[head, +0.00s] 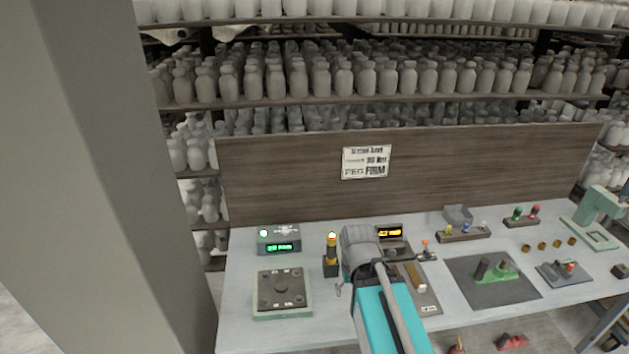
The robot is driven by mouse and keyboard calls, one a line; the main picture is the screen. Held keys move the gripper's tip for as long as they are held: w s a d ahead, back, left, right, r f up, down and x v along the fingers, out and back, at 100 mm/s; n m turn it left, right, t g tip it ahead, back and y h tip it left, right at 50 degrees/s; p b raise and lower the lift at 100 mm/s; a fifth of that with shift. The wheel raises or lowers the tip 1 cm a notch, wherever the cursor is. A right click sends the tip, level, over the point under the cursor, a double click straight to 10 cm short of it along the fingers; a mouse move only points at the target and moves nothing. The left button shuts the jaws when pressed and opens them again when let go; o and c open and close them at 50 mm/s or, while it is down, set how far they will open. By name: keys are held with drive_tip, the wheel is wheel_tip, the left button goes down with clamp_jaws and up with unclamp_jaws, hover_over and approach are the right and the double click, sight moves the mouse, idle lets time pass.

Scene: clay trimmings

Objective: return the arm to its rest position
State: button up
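My arm reaches in from the bottom centre over the workbench (237,325), with a teal link (385,315) and a grey rounded end part (357,245). The fingers of my gripper cannot be made out clearly; the arm's end hides that spot, so whether they are open or shut does not show. Nothing can be seen held. A small grey piece (338,290) shows just left of the arm; I cannot tell what it is.
Left of the arm are a box with a green display (279,241), a square plate device (282,291) and a yellow-black post (331,254). A box with an amber display (391,235) stands behind; a dark mat (492,291) lies right. A wooden backboard (280,180) and a pillar (110,180) bound the bench.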

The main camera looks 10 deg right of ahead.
wheel_tip(320, 180, down, 9)
drive_tip(key=b, duration=0.8)
drive_tip(key=shift+b, duration=0.3)
idle(0.5)
